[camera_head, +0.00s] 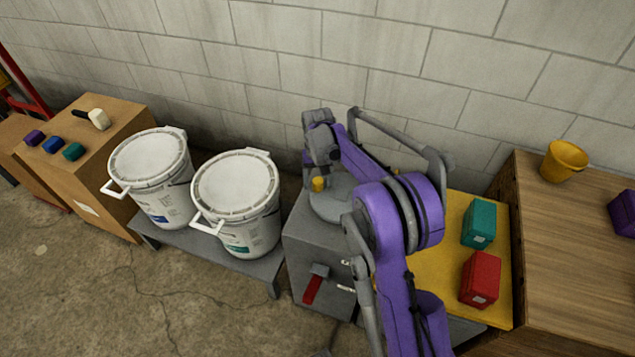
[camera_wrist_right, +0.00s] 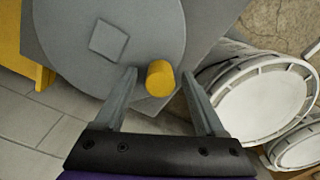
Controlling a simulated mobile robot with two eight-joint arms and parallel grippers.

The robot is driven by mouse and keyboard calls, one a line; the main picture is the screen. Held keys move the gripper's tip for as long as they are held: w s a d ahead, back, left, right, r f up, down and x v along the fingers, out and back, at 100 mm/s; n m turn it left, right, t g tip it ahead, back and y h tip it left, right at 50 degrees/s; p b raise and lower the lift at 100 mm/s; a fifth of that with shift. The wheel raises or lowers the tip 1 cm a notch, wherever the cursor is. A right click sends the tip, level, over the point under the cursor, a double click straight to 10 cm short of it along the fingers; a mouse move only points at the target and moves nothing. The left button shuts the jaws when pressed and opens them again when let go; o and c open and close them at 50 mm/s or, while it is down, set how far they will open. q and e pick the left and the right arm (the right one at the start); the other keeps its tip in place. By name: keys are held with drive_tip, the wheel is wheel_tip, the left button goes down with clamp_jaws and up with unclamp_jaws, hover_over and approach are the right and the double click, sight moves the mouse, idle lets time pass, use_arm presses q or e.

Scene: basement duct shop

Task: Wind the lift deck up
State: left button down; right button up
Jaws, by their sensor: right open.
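The lift deck (camera_head: 455,225) is a yellow platform right of a grey cabinet (camera_head: 312,245), with a teal box (camera_head: 478,223) and a red box (camera_head: 480,279) on it. A round grey crank wheel (camera_head: 335,204) lies flat on the cabinet top, partly hidden by my right arm. Its upright yellow knob (camera_head: 318,184) also shows in the right wrist view (camera_wrist_right: 160,82). My right gripper (camera_head: 321,160) is open above the wheel. In the right wrist view its fingers (camera_wrist_right: 159,75) appear either side of the knob, with gaps. My left gripper is not in view.
A red lever (camera_head: 313,288) is on the cabinet's front. Two white lidded buckets (camera_head: 237,190) stand on a low grey bench (camera_head: 215,250) to the left. A wooden table (camera_head: 575,230) with a yellow bucket (camera_head: 564,160) adjoins the deck's right. A block wall runs behind.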

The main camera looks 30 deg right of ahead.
drive_tip(key=shift+f, duration=0.25)
clamp_jaws()
idle(1.4)
